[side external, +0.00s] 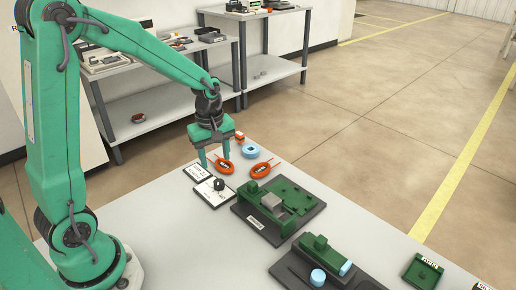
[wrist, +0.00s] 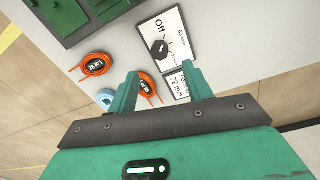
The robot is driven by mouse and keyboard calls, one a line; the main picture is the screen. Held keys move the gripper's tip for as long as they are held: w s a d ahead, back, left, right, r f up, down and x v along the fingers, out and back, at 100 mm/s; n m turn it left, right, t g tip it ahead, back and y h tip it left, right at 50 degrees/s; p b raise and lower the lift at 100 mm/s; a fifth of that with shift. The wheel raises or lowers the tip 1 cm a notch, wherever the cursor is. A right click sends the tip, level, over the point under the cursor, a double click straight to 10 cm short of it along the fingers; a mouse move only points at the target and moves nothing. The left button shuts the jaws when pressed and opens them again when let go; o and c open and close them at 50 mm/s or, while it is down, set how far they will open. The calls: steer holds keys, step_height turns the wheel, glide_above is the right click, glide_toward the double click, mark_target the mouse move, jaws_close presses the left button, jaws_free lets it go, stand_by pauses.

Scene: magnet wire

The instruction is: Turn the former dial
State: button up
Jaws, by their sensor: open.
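The dial is a small black knob (wrist: 159,49) on a white card (wrist: 181,36) with "Off" and "65 mm" printed on it. In the side view the knob (side external: 218,184) stands on its card (side external: 213,197) near the table's far left edge. My gripper (side external: 214,161) is open and empty, pointing down near the cards. In the wrist view my two fingers (wrist: 162,80) are spread, with the knob beyond their tips and roughly between them sideways. The fingers appear apart from the knob.
Orange wire coils (side external: 224,167) (side external: 261,170) and a blue ring (side external: 251,151) lie close to the gripper. A green fixture on a dark base (side external: 264,230) stands right of the cards. Another green fixture (side external: 318,247) is nearer. The table's left front is clear.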

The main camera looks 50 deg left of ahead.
mark_target(219, 182)
steer(key=shift+w+a+f+n, duration=0.15)
steer(key=shift+f+n, duration=0.15)
steer(key=shift+f, duration=0.15)
steer(key=shift+w+a+f+n, duration=0.15)
steer(key=shift+f+n, duration=0.15)
steer(key=shift+f, duration=0.15)
steer(key=shift+f, duration=0.1)
steer(key=shift+f, duration=3.75)
steer(key=c, duration=1)
